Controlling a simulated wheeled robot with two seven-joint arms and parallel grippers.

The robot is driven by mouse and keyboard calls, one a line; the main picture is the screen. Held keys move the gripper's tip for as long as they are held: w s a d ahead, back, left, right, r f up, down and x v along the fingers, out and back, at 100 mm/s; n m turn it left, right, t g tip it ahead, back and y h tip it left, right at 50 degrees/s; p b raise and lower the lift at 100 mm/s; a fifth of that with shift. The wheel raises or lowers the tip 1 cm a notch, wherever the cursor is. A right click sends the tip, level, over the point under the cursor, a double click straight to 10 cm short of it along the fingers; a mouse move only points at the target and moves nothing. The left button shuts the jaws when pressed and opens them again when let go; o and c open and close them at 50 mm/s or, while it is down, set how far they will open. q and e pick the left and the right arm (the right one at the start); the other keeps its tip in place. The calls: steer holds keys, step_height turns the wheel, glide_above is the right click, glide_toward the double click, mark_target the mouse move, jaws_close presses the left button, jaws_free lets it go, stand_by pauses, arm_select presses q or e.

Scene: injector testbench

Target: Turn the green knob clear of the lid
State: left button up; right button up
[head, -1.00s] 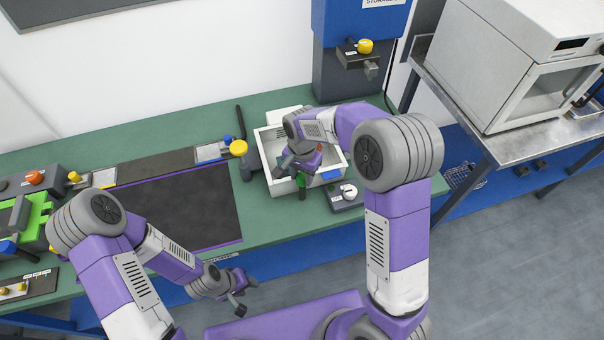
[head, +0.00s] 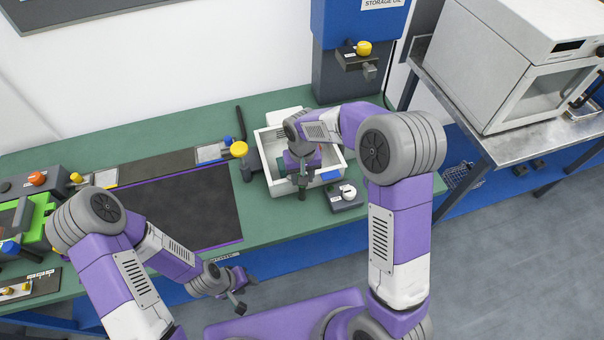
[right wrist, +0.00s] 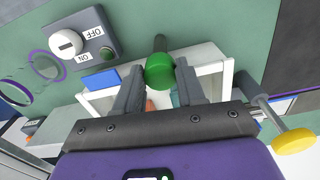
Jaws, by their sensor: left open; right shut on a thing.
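In the head view my right gripper (head: 302,182) is at the front wall of an open white box (head: 272,160) and mostly hides the knob. I cannot make out a separate lid. My left gripper (head: 239,300) is open and empty, in front of the bench, far from the knob.
A grey ON/OFF switch box (head: 346,196) stands just right of the white box. A yellow knob (head: 239,149) on a dark fixture stands to its left. A blue unit (head: 358,50) rises behind. The dark mat (head: 190,207) on the left is bare.

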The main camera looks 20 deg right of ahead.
steer(key=n+p, duration=0.1)
steer(key=n, duration=0.4)
steer(key=shift+d+n, duration=0.1)
steer(key=shift+n, duration=0.2)
steer(key=shift+w+n+p, duration=0.1)
steer(key=shift+n+p, duration=0.25)
steer(key=shift+n, duration=1.75)
steer(key=o, duration=1)
steer(key=shift+o, duration=0.2)
steer(key=shift+r, duration=0.1)
step_height(320, 180, up, 8)
steer(key=shift+f+p, duration=0.25)
steer(key=shift+p, duration=0.2)
